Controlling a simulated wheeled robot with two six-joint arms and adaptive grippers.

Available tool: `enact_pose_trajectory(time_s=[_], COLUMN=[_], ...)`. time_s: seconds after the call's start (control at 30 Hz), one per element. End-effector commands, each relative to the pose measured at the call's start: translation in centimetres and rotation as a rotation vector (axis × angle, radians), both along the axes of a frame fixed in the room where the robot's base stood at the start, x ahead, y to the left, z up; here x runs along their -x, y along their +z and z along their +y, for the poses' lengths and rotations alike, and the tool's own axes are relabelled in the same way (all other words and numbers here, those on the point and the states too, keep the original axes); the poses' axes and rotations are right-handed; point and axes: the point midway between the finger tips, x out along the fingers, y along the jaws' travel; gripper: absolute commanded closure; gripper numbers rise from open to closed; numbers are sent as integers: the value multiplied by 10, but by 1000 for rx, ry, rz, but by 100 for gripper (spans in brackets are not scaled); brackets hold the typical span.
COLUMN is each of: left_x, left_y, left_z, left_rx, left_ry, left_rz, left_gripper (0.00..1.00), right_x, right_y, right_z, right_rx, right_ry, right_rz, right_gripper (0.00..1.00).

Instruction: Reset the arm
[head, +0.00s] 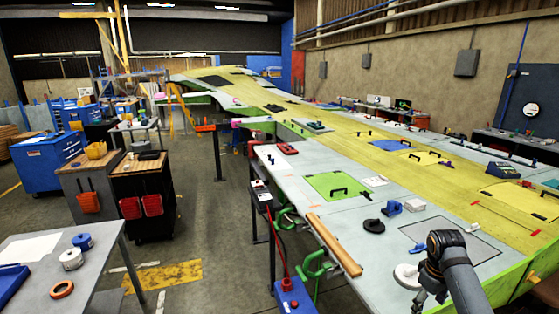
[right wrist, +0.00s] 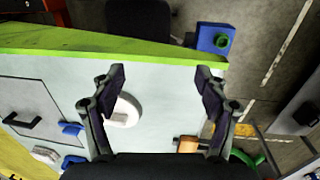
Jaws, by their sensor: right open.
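My right arm reaches in from the lower right of the head view, over the near end of the wing. Its gripper (head: 424,298) points down by the wing's near edge, partly hidden by the arm. In the right wrist view the right gripper (right wrist: 160,80) has its two dark fingers wide apart, with nothing between the tips but the pale wing surface (right wrist: 168,72). A white round item (right wrist: 126,112) lies on the wing close to the left finger in that view; it also shows in the head view (head: 407,276). My left gripper is not in view.
On the wing lie a wooden bar (head: 333,245), a black round item (head: 374,226), a blue tool (head: 391,208) and a green panel (head: 345,186). Green clamps (head: 314,263) hang on its left edge. A grey table (head: 100,262) stands at lower left, with open floor between.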

Motion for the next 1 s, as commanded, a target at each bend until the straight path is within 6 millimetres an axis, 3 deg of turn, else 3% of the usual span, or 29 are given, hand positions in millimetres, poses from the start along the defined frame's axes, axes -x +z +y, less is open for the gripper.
enact_pose_trajectory(time_s=[0.17,0.3,0.4,0.7,1.0], left_x=[14,29,31,17,15], left_y=[-1,-2,-3,-1,-3], left_z=[0,0,0,1,1], left_rx=[-1,0,0,-1,-1], left_ry=[1,1,1,1,1], left_rz=[21,44,47,26,23], left_gripper=[100,100,100,100,100], right_x=[33,78,113,189,238], right_y=[-48,-82,-95,-91,-72], right_z=[42,86,114,158,175], right_rx=[31,31,15,-40,-78], right_ry=[13,2,-23,-125,-233], right_rz=[-37,-92,-140,-240,-305], right_gripper=[26,26,26,26,26])
